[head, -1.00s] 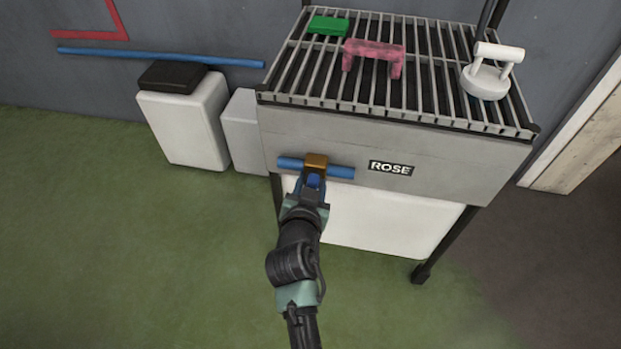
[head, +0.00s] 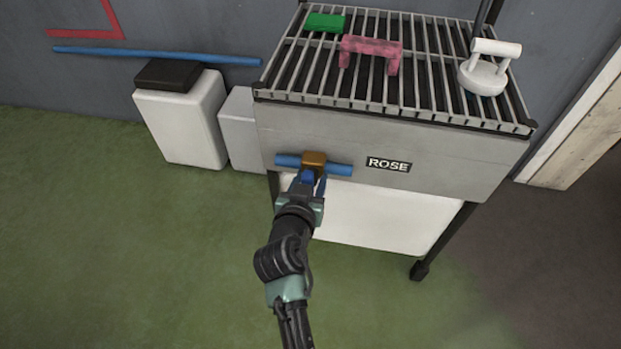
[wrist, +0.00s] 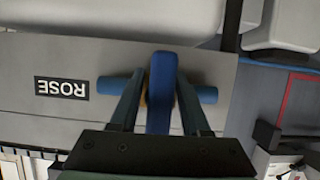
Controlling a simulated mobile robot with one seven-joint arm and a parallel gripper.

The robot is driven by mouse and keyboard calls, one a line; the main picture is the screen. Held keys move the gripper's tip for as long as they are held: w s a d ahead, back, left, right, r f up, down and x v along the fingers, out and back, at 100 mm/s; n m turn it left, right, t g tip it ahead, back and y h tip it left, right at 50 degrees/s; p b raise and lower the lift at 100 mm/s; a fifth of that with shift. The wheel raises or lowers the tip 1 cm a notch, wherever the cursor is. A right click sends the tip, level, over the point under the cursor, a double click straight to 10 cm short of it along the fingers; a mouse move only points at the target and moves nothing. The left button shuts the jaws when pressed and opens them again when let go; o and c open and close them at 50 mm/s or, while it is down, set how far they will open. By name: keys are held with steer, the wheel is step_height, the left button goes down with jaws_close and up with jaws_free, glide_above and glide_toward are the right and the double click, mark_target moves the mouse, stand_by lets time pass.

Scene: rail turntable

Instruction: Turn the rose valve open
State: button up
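The rose valve sits on the front of a grey box, left of the ROSE label (head: 389,165). It has a brass-coloured body (head: 314,159) on a level blue pipe (head: 341,170). Its blue lever (head: 307,177) points out and down from the body; in the wrist view the lever (wrist: 162,92) stands crosswise to the pipe (wrist: 112,86). My gripper (head: 312,187) is at the lever. In the wrist view my gripper (wrist: 160,80) is open, a finger on each side of the lever, with narrow gaps showing. The lever partly hides the brass body.
The slatted rack (head: 430,90) above holds a green block (head: 325,22), a pink handle (head: 371,47) and a white handled piece (head: 483,76). White bins (head: 182,125) stand left, below a long blue pipe (head: 150,55). Open green floor (head: 110,250) lies left.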

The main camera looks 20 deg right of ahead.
steer(key=shift+o, duration=0.4)
steer(key=p+v, duration=0.3)
steer(key=v, duration=1)
steer(key=shift+p, duration=0.35)
steer(key=shift+w, duration=0.1)
